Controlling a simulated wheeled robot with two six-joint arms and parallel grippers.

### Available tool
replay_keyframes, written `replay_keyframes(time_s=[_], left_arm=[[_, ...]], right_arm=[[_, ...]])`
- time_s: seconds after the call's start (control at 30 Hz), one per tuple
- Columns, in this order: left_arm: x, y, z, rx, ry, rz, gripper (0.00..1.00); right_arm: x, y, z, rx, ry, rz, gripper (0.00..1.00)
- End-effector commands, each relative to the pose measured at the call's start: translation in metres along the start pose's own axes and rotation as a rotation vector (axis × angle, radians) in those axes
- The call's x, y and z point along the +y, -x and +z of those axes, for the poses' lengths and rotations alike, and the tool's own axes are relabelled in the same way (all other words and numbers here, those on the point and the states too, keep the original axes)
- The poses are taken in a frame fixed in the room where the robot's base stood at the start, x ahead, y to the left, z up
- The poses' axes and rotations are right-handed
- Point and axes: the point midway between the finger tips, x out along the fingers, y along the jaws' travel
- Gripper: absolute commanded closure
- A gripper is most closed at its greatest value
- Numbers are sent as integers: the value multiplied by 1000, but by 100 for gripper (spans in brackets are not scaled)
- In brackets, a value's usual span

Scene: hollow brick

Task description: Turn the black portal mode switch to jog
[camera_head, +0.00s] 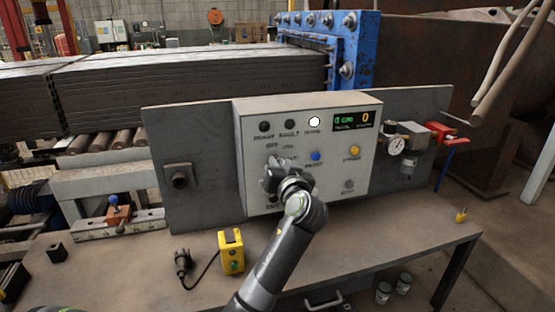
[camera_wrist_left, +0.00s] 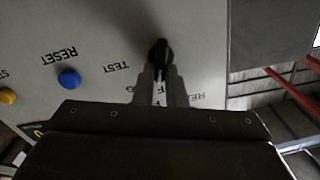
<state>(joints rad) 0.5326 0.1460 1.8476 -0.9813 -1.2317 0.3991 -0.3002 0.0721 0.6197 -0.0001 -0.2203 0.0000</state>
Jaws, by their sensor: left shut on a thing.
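The grey-white control panel (camera_head: 253,125) stands upright at the back of the bench. My left gripper (camera_head: 272,172) is at the lower left of its face and covers the switch there in the head view. In the left wrist view a black switch knob (camera_wrist_left: 160,50) sits between the two fingertips of my left gripper (camera_wrist_left: 160,72), which is shut on it. The panel appears upside down in that view. "TEST" is printed beside the knob, and a label ending in "G" is partly hidden by the fingers. The knob's exact setting cannot be told. My right gripper is not in view.
A blue button (camera_head: 316,155) marked RESET and a yellow button (camera_head: 354,150) lie right of the gripper. A lit display (camera_head: 353,120) is above them. A yellow pendant box (camera_head: 231,252) with a cable stands on the bench (camera_head: 380,240). The bench's right part is mostly clear.

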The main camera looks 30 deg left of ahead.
Motion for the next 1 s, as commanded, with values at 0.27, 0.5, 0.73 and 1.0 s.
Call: replay_keyframes(time_s=[0.27, 0.5, 0.73, 1.0], left_arm=[[1, 0, -3, 1, -227, 0, 100], [3, 0, -2, 2, -371, -1, 100], [4, 0, -1, 4, -442, -1, 100], [4, 0, -1, 5, -463, -2, 100]], right_arm=[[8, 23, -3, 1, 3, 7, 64], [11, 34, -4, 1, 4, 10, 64], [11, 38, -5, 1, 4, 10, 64], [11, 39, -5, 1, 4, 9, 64]])
